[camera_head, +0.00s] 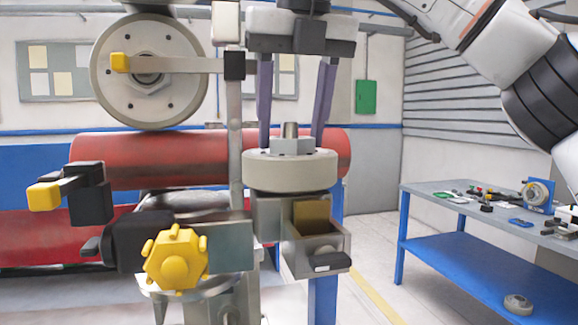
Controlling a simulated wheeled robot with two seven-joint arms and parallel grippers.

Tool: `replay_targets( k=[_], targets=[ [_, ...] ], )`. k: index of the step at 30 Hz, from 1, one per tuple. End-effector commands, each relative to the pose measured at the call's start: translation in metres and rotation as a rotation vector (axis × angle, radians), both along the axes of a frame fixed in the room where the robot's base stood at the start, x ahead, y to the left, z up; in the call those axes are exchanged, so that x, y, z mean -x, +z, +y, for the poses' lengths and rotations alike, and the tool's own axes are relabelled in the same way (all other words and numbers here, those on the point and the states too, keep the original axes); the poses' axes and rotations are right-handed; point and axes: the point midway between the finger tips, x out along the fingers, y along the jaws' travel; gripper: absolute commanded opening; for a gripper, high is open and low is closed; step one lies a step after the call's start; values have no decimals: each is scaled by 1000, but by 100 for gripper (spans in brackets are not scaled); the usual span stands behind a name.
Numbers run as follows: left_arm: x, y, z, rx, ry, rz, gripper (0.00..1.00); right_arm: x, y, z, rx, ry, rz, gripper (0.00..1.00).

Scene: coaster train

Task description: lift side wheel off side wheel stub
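The side wheel (290,172) is a thick pale-grey disc lying flat, with a raised hex hub (291,147). The tip of a grey post, likely the side wheel stub (290,130), shows above the hub; the rest is hidden in the wheel. My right gripper (291,145) points straight down from above, with one purple-grey finger on each side of the hub. The fingertips are close to the hub at the wheel's top face; whether they press on it cannot be told. My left gripper is out of view.
Another grey wheel (180,80) stands upright at upper left, with a yellow-tipped lever before it. A yellow knob (175,259), a yellow-tipped black block (89,180) and an open metal box (331,241) sit nearby. A blue-framed workbench (440,192) with parts stands right.

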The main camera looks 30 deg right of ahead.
Motion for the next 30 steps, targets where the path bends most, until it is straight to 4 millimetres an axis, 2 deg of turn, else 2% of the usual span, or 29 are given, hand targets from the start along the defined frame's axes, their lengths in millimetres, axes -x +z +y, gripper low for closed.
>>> replay_targets(
  k=[1,6,8,30],
  targets=[
    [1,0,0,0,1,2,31,0,0,0,0,0,0,37],
    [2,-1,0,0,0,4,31,0,0,0,0,0,0,8],
    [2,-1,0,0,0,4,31,0,0,0,0,0,0,0],
    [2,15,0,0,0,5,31,-1,22,2,-4,3,-11,0]
  ],
)
